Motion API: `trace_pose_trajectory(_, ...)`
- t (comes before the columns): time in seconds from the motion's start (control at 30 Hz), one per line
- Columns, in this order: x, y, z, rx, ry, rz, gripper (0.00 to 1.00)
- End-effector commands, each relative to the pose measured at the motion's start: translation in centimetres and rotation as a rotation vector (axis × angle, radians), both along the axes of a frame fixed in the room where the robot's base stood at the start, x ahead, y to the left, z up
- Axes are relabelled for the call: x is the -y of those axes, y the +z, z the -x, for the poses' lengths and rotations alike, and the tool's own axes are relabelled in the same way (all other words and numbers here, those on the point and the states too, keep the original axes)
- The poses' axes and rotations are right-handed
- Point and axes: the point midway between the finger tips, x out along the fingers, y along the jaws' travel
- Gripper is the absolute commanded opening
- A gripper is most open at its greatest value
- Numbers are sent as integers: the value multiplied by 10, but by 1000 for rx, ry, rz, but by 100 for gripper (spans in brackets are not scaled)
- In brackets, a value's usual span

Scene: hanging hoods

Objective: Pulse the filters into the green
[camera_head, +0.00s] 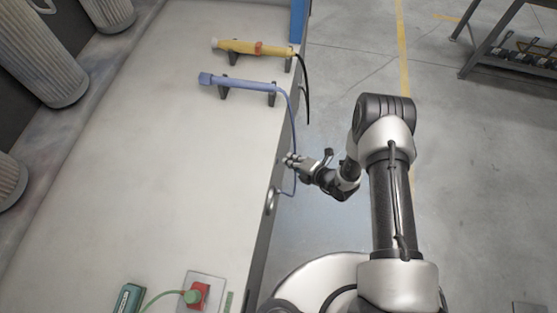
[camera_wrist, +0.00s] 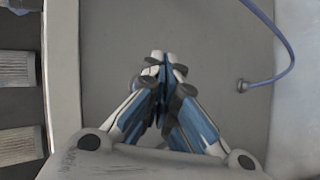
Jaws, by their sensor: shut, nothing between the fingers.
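Several pale pleated filter cylinders (camera_head: 40,60) line the left side in the head view; pleated filters (camera_wrist: 17,145) also show at the left edge of the wrist view. My gripper (camera_head: 291,160) is shut and empty, near that edge, above the fitting in the picture. Its closed fingertips (camera_wrist: 162,58) show mid-frame in the wrist view.
A yellow tool (camera_head: 245,47) and a blue tool (camera_head: 238,83) rest on black cradles on the pale bench (camera_head: 160,180). The blue tool's cable runs down past my gripper. A teal device (camera_head: 129,299) with a green cable is at the bottom. A metal rack (camera_head: 515,50) stands upper right.

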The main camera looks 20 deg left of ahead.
Motion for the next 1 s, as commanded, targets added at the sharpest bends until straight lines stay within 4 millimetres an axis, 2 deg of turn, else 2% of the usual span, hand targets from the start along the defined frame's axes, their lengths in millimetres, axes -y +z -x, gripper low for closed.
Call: trace_pose_trajectory(1.0, -11, 0, 3, -1, 1, 0, 0)
